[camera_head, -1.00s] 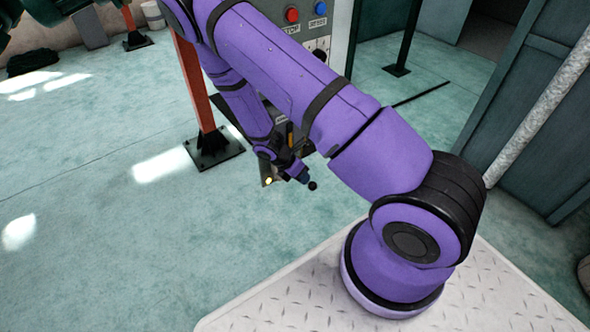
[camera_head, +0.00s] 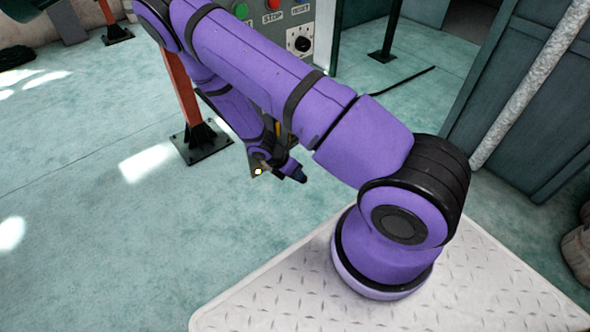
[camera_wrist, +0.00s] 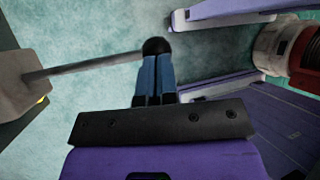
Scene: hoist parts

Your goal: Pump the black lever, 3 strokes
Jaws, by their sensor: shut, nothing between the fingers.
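The lever shows in the wrist view as a grey rod (camera_wrist: 85,65) running from a pale block at the left to a round black knob (camera_wrist: 155,46). My gripper (camera_wrist: 156,62) has its blue fingers together, with nothing between them. The fingertips overlap the lower edge of the knob in this view; I cannot tell whether they touch it. In the head view my gripper (camera_head: 301,177) is low, in front of the panel's foot. There the knob is not distinguishable and my arm hides most of the lever's mount.
A grey control panel (camera_head: 300,38) with red and green buttons and a black dial stands behind my arm. A red post (camera_head: 180,90) with a black foot is left of it. A green cabinet (camera_head: 530,120) stands at the right.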

